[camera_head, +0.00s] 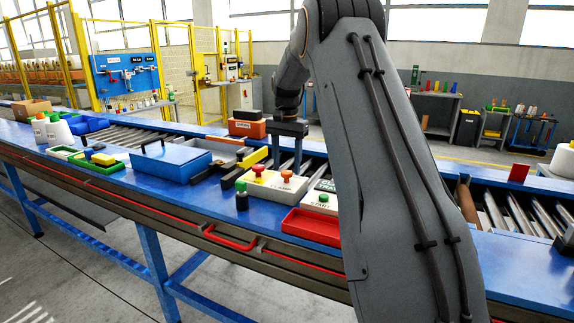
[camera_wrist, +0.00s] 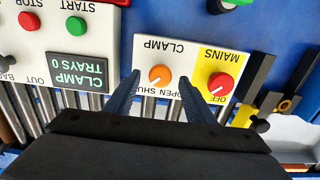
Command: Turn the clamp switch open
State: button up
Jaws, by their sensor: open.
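The clamp switch is an orange knob (camera_wrist: 160,75) on a white panel marked CLAMP, which shows upside down in the wrist view. Its pale mark seems to point down and left, toward the SHUT label; the OPEN label is right of that. My gripper (camera_wrist: 159,80) is open, with one dark finger on each side of the knob and no visible contact. In the head view the orange knob (camera_head: 287,175) stands on the switch box (camera_head: 273,188), and my gripper (camera_head: 287,163) is just above it, pointing down.
A red MAINS knob (camera_wrist: 220,84) on a yellow plate is close beside the right finger. The clamp display box (camera_wrist: 78,72), with red and green buttons, is left. A blue lidded box (camera_head: 170,158) stands farther left.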

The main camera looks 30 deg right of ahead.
jog(key=shift+f, duration=0.85)
jog(key=c, duration=1.1)
jog(key=shift+o, duration=0.2)
jog(key=shift+n, duration=0.4)
jog(key=n, duration=0.3)
jog(key=shift+n, duration=0.4)
jog(key=n, duration=0.4)
jog(key=shift+r, duration=0.1)
jog(key=n, duration=0.9)
jog(key=shift+w, duration=0.1)
jog(key=shift+n, duration=0.3)
